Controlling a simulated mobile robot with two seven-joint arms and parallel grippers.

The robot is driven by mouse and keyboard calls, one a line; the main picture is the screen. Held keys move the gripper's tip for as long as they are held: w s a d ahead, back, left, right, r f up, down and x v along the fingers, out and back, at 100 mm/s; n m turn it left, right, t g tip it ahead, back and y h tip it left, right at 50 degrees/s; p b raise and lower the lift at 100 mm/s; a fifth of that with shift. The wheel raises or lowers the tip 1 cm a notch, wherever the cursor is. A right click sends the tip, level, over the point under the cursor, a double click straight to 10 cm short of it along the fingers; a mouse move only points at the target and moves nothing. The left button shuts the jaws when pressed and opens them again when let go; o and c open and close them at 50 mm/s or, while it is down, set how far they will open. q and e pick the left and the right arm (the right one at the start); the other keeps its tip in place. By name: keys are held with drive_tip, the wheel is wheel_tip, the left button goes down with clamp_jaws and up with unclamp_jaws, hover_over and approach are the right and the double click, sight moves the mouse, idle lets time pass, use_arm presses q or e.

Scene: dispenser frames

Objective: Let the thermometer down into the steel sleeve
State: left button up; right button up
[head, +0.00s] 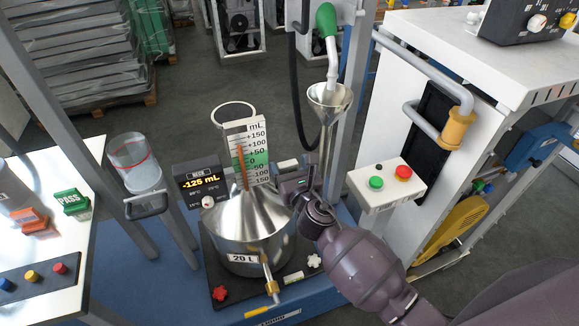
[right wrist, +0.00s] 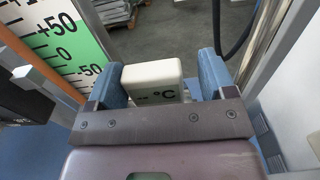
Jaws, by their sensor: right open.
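My right gripper (head: 297,180) is beside the neck scale of the steel 20 L vessel (head: 240,228), its arm coming in from the lower right. In the right wrist view my right gripper (right wrist: 163,84) is open, with one blue finger on each side of the thermometer's cream head (right wrist: 152,76), marked °C. Narrow gaps show beside the head. In the head view the thermometer's head (head: 287,166) shows small, just left of the gripper. The thermometer's stem and the steel sleeve cannot be made out; the gripper covers that area. My left gripper is out of view.
The mL scale plate (head: 256,150) stands close to the left of the gripper. A steel funnel (head: 330,98) under a green-handled nozzle (head: 326,20) and its post are close at right. A button box (head: 388,184) is further right. A glass beaker (head: 136,163) stands left.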

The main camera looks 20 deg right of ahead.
drive_tip(key=shift+a, duration=0.4)
drive_tip(key=shift+s+f, duration=0.1)
drive_tip(key=shift+s, duration=0.05)
drive_tip(key=shift+s, duration=0.25)
drive_tip(key=s+d, duration=0.1)
drive_tip(key=s, duration=0.9)
